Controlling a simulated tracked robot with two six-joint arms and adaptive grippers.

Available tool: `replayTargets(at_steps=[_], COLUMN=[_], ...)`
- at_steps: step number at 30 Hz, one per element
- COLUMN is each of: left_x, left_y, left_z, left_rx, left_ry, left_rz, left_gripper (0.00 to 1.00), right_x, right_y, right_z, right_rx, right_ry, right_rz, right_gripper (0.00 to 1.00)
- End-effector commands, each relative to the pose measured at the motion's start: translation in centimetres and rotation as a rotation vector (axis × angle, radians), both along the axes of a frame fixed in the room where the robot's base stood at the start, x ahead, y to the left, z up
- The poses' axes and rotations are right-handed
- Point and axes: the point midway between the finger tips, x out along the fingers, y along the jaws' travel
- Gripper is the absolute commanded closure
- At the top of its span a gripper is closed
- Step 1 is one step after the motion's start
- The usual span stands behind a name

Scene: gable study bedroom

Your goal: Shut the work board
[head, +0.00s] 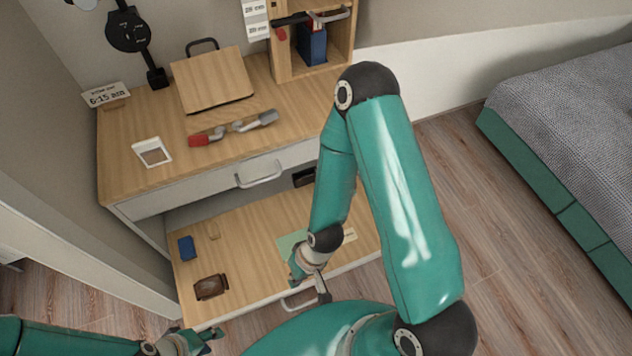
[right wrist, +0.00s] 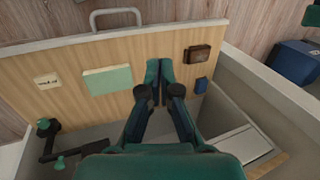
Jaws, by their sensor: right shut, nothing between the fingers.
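The work board (head: 240,262) is a wooden pull-out surface under the desk, standing out from it. It has a pale front edge and a metal bar handle (head: 298,301), also seen in the right wrist view (right wrist: 116,14). My right gripper (head: 322,288) is over the front part of the board, near the handle. In the right wrist view its fingers (right wrist: 159,70) are together with nothing between them, pointing toward the board; whether they touch it is unclear. My left gripper (head: 210,335) is low at the left, by the board's front left corner; its jaws are too small to read.
On the board lie a blue box (head: 186,247), a brown wallet-like item (head: 210,287), a green pad (right wrist: 107,80) and a small card (right wrist: 47,81). Above is a closed drawer (head: 215,188) with its own handle (head: 259,176). A bed (head: 580,120) stands right; floor between is clear.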

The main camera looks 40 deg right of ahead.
Motion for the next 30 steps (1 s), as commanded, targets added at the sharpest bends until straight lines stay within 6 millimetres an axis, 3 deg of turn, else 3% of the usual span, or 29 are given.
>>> replayTargets(at_steps=[2, 8, 12, 15, 22, 26, 30], left_x=[0.0, 0.0, 0.0, 0.0, 0.0, 0.0, 0.0], left_y=[0.0, 0.0, 0.0, 0.0, 0.0, 0.0, 0.0], left_z=[-1.3, -6.9, -12.2, -15.8, -21.2, -22.2, -22.3], left_rx=[0.0, 0.0, 0.0, 0.0, 0.0, 0.0, 0.0], left_ry=[-0.001, -0.001, 0.0, 0.0, -0.001, -0.001, -0.001], left_rz=[0.0, 0.0, 0.0, 0.0, 0.0, 0.0, 0.0], left_gripper=[0.6, 0.6, 0.6, 0.6, 0.6, 0.6, 0.6], right_x=[0.7, 5.6, 9.9, 12.2, 14.0, 14.0, 14.6], right_y=[-0.5, -5.7, -10.6, -14.6, -22.1, -24.1, -24.8], right_z=[-1.4, -6.8, -10.6, -12.1, -12.4, -11.8, -11.5], right_rx=[-0.001, 0.017, 0.092, 0.183, 0.43, 0.518, 0.551], right_ry=[-0.021, -0.178, -0.359, -0.499, -0.762, -0.838, -0.864], right_rz=[-0.051, -0.381, -0.737, -0.984, -1.372, -1.463, -1.489], right_gripper=[1.0, 1.0, 1.0, 1.0, 1.0, 1.0, 1.0])
